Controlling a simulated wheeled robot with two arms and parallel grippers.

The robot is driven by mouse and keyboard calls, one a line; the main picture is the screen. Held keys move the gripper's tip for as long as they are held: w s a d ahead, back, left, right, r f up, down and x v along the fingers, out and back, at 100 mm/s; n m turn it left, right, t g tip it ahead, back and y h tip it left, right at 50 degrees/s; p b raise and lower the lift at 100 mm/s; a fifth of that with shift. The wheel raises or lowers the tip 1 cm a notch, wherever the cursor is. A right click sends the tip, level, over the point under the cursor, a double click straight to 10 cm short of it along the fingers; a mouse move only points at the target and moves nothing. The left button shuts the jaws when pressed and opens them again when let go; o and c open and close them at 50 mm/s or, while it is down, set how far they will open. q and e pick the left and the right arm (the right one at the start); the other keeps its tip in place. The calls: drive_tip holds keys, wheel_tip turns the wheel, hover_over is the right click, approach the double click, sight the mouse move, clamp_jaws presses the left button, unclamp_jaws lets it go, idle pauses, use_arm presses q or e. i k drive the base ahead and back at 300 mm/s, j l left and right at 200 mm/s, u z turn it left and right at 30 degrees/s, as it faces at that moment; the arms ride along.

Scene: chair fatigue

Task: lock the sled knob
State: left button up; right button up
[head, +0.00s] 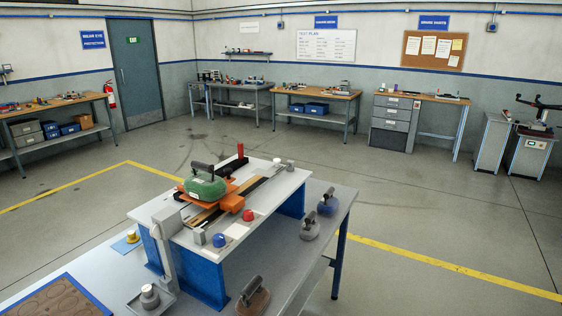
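An orange sled (231,200) sits on the dark rail (258,184) of a raised white-topped stand on the workbench. A green weight (205,188) with a dark handle rests on the sled. A small red knob (249,215) shows at the sled's near right side; I cannot tell whether it is attached to the sled or whether it is locked. A blue knob (219,240) is nearer the front, and a red cylinder (240,150) stands behind the weight. Neither of my grippers is in view.
Grey handled weights (310,229) and a blue one (327,206) stand on the lower bench top to the right. A brown handled weight (253,300) is in front. A grey upright post (165,255) stands at the stand's left end. Floor beyond the bench is clear.

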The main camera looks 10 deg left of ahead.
sight(248, 214)
drive_tip(key=i+l, duration=0.75)
drive_tip(key=i, duration=0.2)
drive_tip(key=i+l+u, duration=0.2)
drive_tip(key=u, duration=0.3)
drive_tip(key=i+l+u, duration=0.2)
drive_tip(key=u, duration=0.3)
drive_tip(key=i+l+u, duration=0.1)
drive_tip(key=l+u, duration=0.4)
drive_tip(key=j+u, duration=0.1)
drive_tip(key=u, duration=0.25)
